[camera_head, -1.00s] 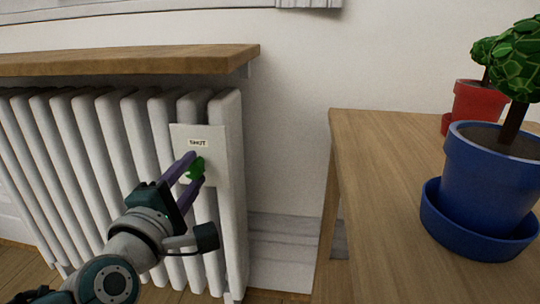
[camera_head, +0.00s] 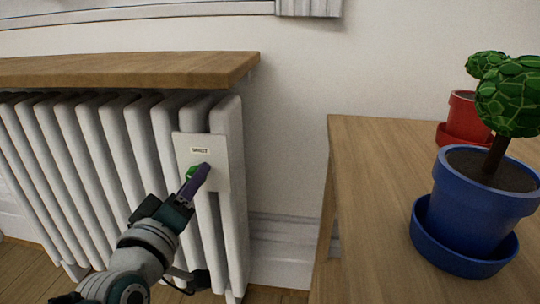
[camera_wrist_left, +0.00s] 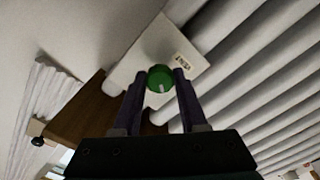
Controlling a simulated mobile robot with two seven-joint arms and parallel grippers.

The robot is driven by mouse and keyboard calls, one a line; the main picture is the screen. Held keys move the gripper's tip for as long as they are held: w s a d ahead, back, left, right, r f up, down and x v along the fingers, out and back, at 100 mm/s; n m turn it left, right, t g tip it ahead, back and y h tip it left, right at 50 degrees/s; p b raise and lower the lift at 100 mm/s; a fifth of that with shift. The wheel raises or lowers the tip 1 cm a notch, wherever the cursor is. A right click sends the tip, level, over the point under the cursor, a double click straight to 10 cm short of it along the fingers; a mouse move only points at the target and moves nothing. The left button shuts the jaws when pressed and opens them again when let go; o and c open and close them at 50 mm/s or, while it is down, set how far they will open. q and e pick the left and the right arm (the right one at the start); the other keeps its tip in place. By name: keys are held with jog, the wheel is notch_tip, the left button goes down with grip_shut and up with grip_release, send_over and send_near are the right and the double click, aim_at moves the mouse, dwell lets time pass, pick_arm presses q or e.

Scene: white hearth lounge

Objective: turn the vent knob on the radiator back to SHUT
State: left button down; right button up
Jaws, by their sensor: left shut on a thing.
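The white radiator (camera_head: 140,135) carries a pale plate (camera_head: 220,178) near its right end, with a small SHUT label (camera_head: 200,150). The green vent knob (camera_head: 191,172) sits below the label, partly hidden by my left gripper (camera_head: 196,176). In the left wrist view the knob (camera_wrist_left: 160,76) is between the two purple fingers (camera_wrist_left: 159,86), which are shut on it. A short white mark shows on the lower part of its face there, while the label (camera_wrist_left: 184,62) lies to the knob's upper right. My right gripper is out of view.
A wooden shelf (camera_head: 130,75) runs above the radiator. A wooden table (camera_head: 375,190) at the right holds a blue pot (camera_head: 478,205) and a red pot (camera_head: 465,118) with green plants. Bare wall lies between radiator and table.

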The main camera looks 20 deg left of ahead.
pick_arm(q)
jog(key=m+p, duration=0.1)
jog(key=m, duration=1)
jog(key=shift+m, duration=0.3)
dwell(0.4)
jog(key=shift+c, duration=2.2)
grip_release()
jog(key=p+v, duration=0.4)
jog(key=v, duration=0.6)
jog(key=shift+w, duration=0.1)
